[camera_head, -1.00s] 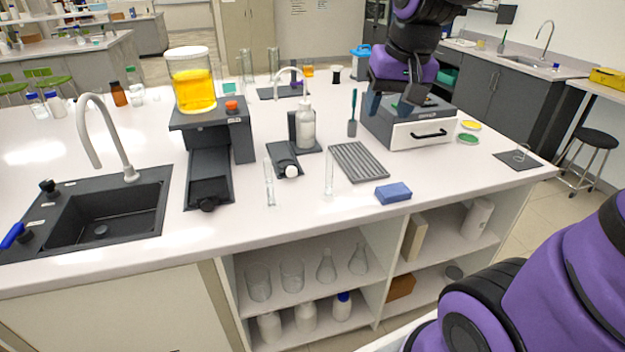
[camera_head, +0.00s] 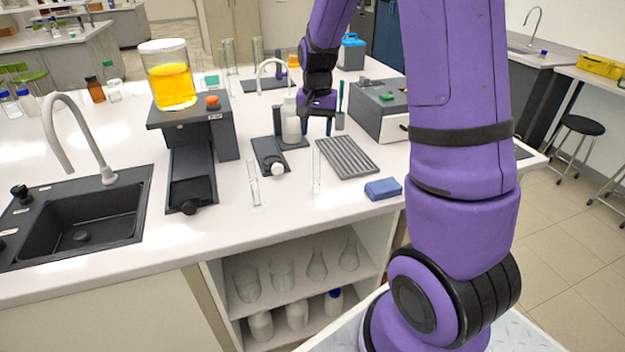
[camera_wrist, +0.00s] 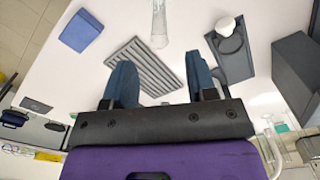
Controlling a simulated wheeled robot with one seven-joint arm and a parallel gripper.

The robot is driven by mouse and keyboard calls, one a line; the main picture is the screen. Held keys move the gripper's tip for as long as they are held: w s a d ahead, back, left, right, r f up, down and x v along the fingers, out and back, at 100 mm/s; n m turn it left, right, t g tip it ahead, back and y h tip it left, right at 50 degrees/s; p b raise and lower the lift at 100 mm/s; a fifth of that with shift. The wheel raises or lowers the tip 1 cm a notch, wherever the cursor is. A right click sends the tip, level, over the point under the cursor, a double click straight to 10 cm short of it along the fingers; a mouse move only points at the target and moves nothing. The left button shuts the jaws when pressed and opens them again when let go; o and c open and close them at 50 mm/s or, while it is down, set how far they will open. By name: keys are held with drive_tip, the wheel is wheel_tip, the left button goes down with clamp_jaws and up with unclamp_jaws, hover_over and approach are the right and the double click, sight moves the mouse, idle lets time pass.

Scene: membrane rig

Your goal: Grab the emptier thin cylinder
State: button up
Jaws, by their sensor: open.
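Two thin clear cylinders stand on the white bench: the left cylinder (camera_head: 254,184) nearer the front edge, and the right cylinder (camera_head: 316,170) beside a grey ribbed mat. Both look nearly clear, and their fill levels are too small to compare. My gripper (camera_head: 317,124) is open and empty, fingers pointing down, behind the right cylinder near the white bottle. In the wrist view my gripper (camera_wrist: 161,78) has its fingers spread above the ribbed mat. One thin cylinder (camera_wrist: 159,25), apparently the right one, shows ahead of the gap, apart from the fingers. The left cylinder is not visible there.
The ribbed mat (camera_head: 346,158), a blue block (camera_head: 383,189) and a dark stand with a white bottle (camera_head: 291,121) surround the right cylinder. A dark device carries a yellow-filled beaker (camera_head: 171,82). The sink (camera_head: 80,222) is left. Bench in front of the cylinders is clear.

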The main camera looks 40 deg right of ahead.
approach(317, 173)
wheel_tip(317, 173, down, 5)
drive_tip(key=shift+w+d+f, duration=0.15)
drive_tip(key=shift+w+d, duration=0.1)
drive_tip(key=shift+w, duration=0.2)
clamp_jaws()
